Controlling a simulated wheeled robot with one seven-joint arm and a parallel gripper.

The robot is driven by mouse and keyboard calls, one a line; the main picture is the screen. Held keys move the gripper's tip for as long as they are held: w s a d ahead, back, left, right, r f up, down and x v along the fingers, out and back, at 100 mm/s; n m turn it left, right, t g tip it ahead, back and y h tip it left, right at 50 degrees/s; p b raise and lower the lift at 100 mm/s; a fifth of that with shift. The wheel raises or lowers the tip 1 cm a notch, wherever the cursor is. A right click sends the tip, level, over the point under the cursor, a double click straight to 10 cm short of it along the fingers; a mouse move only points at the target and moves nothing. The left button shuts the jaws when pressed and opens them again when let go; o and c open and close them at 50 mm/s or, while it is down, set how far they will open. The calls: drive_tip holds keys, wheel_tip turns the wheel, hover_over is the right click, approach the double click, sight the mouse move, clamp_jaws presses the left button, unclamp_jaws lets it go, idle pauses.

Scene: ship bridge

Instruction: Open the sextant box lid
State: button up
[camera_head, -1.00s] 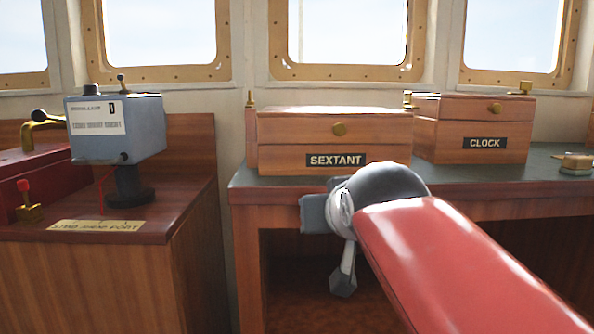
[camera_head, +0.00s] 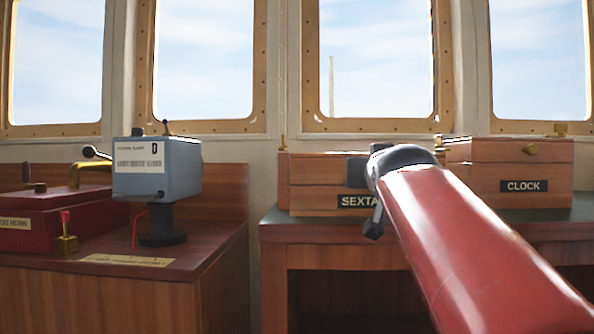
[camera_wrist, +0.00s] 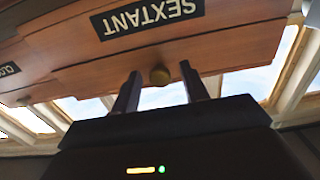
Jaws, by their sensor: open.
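The wooden sextant box (camera_head: 312,197) stands on the desk in the head view, its lid (camera_head: 318,168) shut. My arm hides the box's right part, the knob and the end of the SEXTANT label. In the wrist view the box (camera_wrist: 75,50) appears upside down with its SEXTANT label (camera_wrist: 148,18). The round brass knob (camera_wrist: 160,76) shows between my two fingertips in that view. My gripper (camera_wrist: 160,69) is open in front of the box, with a finger on each side of the knob. I cannot tell whether either finger touches it.
The CLOCK box (camera_head: 520,178) stands to the right on the same desk (camera_head: 320,232). A blue-grey instrument (camera_head: 157,170) and a red box (camera_head: 50,215) are on the left cabinet. Windows line the wall behind.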

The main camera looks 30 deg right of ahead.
clamp_jaws()
idle(0.3)
